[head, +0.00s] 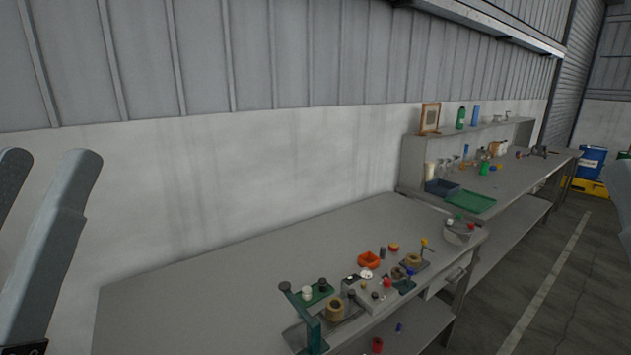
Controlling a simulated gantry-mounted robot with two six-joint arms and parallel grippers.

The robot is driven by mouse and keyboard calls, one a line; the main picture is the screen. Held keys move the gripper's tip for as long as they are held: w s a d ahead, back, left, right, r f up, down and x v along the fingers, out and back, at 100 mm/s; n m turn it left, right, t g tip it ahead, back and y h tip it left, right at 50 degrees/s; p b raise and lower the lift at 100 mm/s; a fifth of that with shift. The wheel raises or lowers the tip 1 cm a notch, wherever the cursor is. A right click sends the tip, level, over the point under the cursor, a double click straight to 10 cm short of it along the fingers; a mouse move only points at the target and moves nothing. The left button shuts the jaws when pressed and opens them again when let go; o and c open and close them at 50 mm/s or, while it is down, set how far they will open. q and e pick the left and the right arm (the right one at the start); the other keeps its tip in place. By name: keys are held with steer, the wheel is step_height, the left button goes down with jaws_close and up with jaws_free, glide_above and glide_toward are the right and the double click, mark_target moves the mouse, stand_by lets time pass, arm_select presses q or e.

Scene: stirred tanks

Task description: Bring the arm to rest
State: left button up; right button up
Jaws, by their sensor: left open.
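My left gripper (45,168) stands up at the left edge of the head view. Its two grey fingers are spread apart with nothing between them, so it is open and empty. It is in front of the bare wall, left of the near bench (230,265) in the picture and clear of the things on it. My right gripper cannot be made out. A pale shape at the right edge is cut off.
The near bench holds a green stand (313,333), an orange bin (368,259), a tan ring (334,309) and small parts. Its left part is bare. A farther bench holds a green tray (470,201) and a blue tray (441,187). A blue drum (591,162) stands at the far right.

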arm_select(q)
step_height(320, 180, up, 34)
steer(key=p, duration=3.1)
steer(key=shift+w+r, duration=0.15)
steer(key=shift+r, duration=0.1)
